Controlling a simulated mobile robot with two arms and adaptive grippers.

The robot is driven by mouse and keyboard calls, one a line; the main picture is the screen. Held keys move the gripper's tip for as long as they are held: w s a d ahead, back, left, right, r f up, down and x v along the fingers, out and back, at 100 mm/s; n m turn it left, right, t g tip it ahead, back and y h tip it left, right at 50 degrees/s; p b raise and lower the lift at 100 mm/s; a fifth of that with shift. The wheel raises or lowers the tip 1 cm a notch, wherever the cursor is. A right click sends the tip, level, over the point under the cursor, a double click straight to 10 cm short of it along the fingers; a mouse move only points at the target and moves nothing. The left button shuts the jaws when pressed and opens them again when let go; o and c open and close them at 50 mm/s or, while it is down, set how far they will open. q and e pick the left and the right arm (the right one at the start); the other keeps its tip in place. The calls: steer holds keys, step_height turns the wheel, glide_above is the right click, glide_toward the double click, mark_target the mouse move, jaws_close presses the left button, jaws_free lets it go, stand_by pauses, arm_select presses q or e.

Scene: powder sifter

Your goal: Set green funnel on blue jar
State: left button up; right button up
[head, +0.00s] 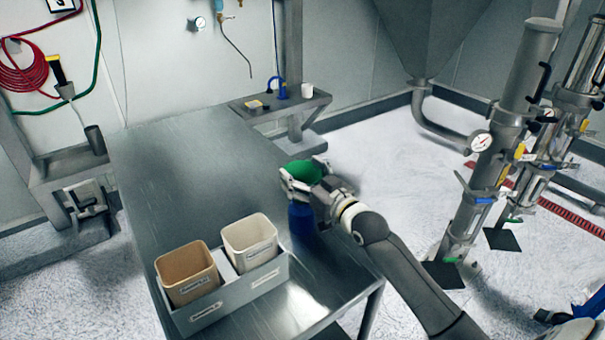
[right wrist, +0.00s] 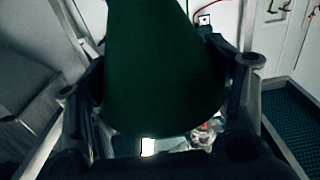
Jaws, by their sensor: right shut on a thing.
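The green funnel (head: 303,171) is between the fingers of my right gripper (head: 306,184), which is shut on it. In the right wrist view the funnel (right wrist: 165,75) fills the middle as a large dark green cone between the two fingers. The blue jar (head: 302,222) stands upright on the metal table, directly below the funnel in the head view. The gripper and funnel hide the jar's top, so I cannot tell whether the funnel touches it.
The metal table (head: 185,170) has clear room behind and left of the jar. A grey tray (head: 235,297) at its front holds a brown bin (head: 187,273) and a cream bin (head: 250,242). A small bench (head: 285,105) with a white cup stands behind. Tall metal pipes rise at right.

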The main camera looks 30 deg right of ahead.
steer(key=shift+f, duration=0.4)
steer(key=o, duration=0.7)
steer(key=shift+s+d+p, duration=0.25)
steer(key=shift+s+p, duration=0.35)
steer(key=shift+s, duration=1.25)
steer(key=shift+s+d+p, duration=0.3)
steer(key=shift+s+p, duration=0.35)
steer(key=shift+s, duration=1.15)
steer(key=shift+s+d+p, duration=0.25)
steer(key=shift+s+p, duration=0.35)
steer(key=shift+s, duration=1.25)
